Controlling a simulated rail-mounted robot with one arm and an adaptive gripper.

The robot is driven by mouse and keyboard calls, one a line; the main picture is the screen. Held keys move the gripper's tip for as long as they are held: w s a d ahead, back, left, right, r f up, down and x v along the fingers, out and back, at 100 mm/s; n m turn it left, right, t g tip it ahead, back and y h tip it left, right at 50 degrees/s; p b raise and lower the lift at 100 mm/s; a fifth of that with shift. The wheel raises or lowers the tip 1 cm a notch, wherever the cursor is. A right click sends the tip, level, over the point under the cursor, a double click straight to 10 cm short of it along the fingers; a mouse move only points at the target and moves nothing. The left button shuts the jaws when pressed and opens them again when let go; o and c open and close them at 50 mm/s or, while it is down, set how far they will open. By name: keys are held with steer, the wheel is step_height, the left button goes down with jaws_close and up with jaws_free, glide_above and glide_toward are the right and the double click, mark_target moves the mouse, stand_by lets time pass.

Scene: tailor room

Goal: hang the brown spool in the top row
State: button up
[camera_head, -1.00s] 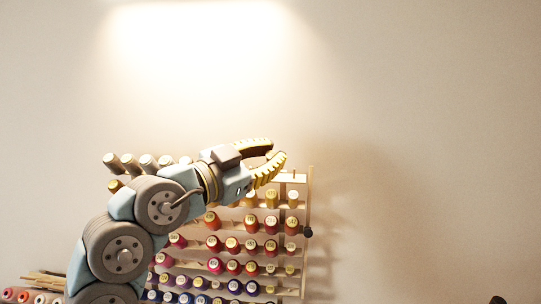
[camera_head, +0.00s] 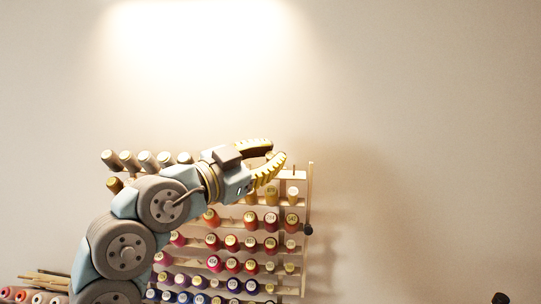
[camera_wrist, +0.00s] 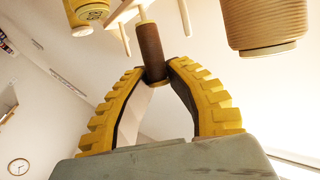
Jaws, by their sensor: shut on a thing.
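The brown spool (camera_wrist: 152,52) is a slim dark cylinder in the wrist view. My gripper (camera_wrist: 155,75) is shut on it, with the yellow ribbed fingers on either side of its lower end. The spool's far end is at a light wooden peg (camera_wrist: 143,12); I cannot tell whether the peg enters it. In the head view, my gripper (camera_head: 276,156) is at the right part of the rack's (camera_head: 309,190) top row. The spool cannot be made out there.
Several grey-brown spools (camera_head: 146,160) fill the left of the top row. Rows of coloured spools (camera_head: 251,244) hang below. In the wrist view, a large tan spool (camera_wrist: 264,22) is close on the right and a yellow spool (camera_wrist: 88,14) on the left. The wall right of the rack is clear.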

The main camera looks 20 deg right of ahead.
steer(key=shift+w+d+f+b, duration=0.2)
steer(key=shift+f+b, duration=0.1)
steer(key=shift+f, duration=0.15)
steer(key=o, duration=0.8)
steer(key=shift+a, duration=0.15)
